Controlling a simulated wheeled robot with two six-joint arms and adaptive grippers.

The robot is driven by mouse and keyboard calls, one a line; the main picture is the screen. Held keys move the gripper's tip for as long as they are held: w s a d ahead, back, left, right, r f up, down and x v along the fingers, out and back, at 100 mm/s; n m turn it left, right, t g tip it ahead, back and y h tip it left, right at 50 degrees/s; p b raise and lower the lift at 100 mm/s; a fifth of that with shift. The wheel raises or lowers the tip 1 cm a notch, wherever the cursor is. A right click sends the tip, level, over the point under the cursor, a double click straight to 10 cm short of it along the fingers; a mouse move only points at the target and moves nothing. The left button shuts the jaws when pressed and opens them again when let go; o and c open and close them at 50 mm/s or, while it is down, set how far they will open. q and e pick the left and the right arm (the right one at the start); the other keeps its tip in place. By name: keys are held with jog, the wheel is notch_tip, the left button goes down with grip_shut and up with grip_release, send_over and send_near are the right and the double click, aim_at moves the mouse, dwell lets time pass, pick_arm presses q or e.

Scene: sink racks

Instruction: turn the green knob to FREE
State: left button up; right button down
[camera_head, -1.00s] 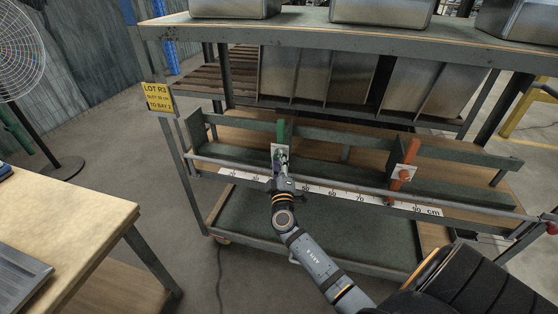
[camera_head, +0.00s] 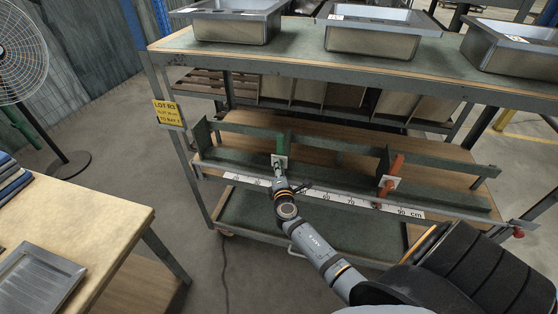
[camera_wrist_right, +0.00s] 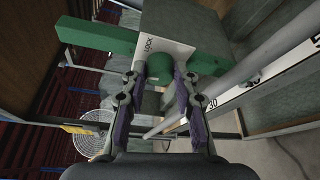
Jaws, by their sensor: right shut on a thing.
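The green knob (camera_wrist_right: 159,66) sits on a white plate (camera_wrist_right: 165,50) on the front of a green upright stop (camera_head: 280,144). The word LOCK shows on the plate in the right wrist view. No FREE mark can be read, and I cannot tell which way the knob points. My right gripper (camera_wrist_right: 160,80) is shut on the knob, one finger on each side. In the head view my right gripper (camera_head: 279,175) is small and covers part of the knob. My left gripper is not in view.
A centimetre scale (camera_head: 330,197) runs along the cart's front rail. A red stop (camera_head: 396,165) with its own white plate stands to the right. Steel sinks (camera_head: 238,28) sit on the top shelf.

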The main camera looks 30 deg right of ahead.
jog(key=shift+w+a+r+n+g+h+p, duration=0.15)
jog(key=shift+n+g+p, duration=0.65)
jog(key=shift+n+p, duration=1.05)
jog(key=shift+r+n+g+h+p, duration=0.2)
jog(key=shift+n+g+p, duration=0.75)
jog(key=shift+p, duration=1.6)
jog(key=shift+f, duration=0.15)
jog(key=c, duration=1)
grip_release()
jog(key=v, duration=1.2)
jog(key=shift+f, duration=0.1)
